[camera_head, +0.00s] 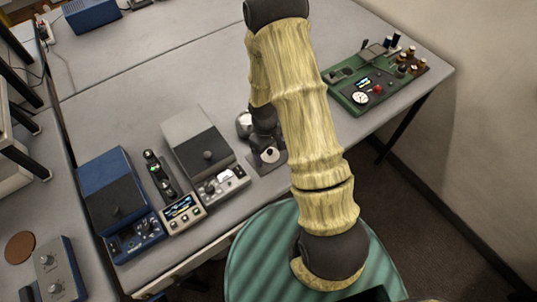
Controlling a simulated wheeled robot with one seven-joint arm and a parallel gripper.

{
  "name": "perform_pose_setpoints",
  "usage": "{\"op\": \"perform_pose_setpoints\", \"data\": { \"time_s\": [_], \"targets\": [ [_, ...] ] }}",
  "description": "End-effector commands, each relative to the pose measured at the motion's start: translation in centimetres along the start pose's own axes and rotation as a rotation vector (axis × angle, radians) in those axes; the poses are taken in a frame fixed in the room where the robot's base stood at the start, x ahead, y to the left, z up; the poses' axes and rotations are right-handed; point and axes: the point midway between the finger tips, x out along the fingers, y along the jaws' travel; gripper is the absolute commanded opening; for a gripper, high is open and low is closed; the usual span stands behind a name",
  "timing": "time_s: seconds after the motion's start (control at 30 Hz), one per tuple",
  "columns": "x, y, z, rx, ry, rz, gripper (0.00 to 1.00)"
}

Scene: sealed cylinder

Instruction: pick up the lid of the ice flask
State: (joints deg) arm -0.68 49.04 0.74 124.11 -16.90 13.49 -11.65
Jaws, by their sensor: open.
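My gripper (262,146) is the dark end of the arm, pointing down over the grey table near its front edge. It is open, but its fingers are small and partly hidden by my own arm. A shiny silver rounded thing (243,122) shows just left of the gripper; it may be the ice flask or its lid, but I cannot tell which. A dark flat piece with a pale round spot (270,155) lies at the gripper's lower end. I cannot tell whether the gripper touches either thing.
A grey-lidded device (197,137), a slim device with a display (182,207) and a blue device (111,185) stand left of the gripper. A green board with knobs (352,102) sits to the right.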

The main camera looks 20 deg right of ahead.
Motion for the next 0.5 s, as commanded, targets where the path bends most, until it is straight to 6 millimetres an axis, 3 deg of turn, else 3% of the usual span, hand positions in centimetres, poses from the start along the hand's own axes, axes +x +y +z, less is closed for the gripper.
{"op": "perform_pose_setpoints", "data": {
  "time_s": [0.17,0.4,0.5],
  "targets": [
    [-0.01,0.05,0.02,0.001,0.000,0.000,0.81],
    [-0.02,0.03,0.01,0.001,0.000,0.000,0.34],
    [0.00,0.14,0.07,0.004,0.000,-0.001,0.34]
  ]
}}
